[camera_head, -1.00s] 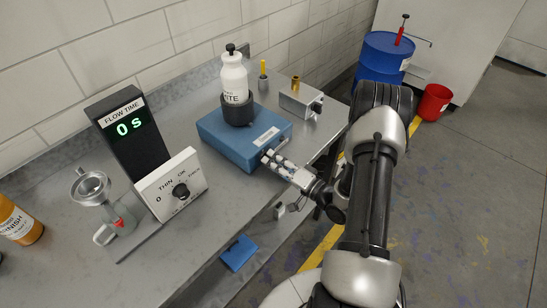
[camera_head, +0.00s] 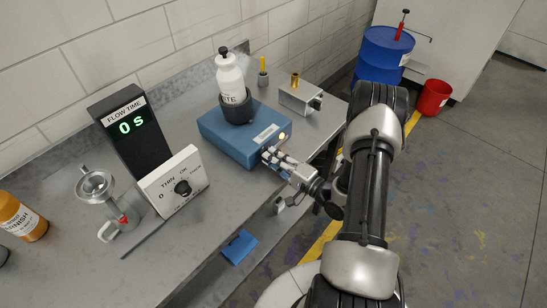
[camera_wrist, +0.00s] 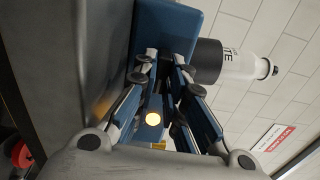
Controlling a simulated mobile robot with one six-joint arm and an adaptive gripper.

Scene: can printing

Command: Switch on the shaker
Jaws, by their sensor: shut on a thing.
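The shaker (camera_head: 226,141) is a blue box on the grey bench. A white bottle (camera_head: 230,76) with a black cap sits in the black cup (camera_head: 237,107) on its top, leaning slightly. A round yellow lamp (camera_head: 282,136) glows on the shaker's front. My gripper (camera_head: 268,153) is against this front face, just left of the lamp, with its fingers drawn together. In the wrist view the fingertips (camera_wrist: 165,62) reach the blue box, and the lit lamp (camera_wrist: 153,119) shows between the fingers. The switch itself is hidden by the fingers.
A flow time display (camera_head: 130,124) reading 0 s and a white dial panel (camera_head: 172,183) stand left of the shaker. A grey metal box (camera_head: 299,97) stands behind it to the right. A blue drum (camera_head: 384,55) and red bucket (camera_head: 434,97) are on the floor.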

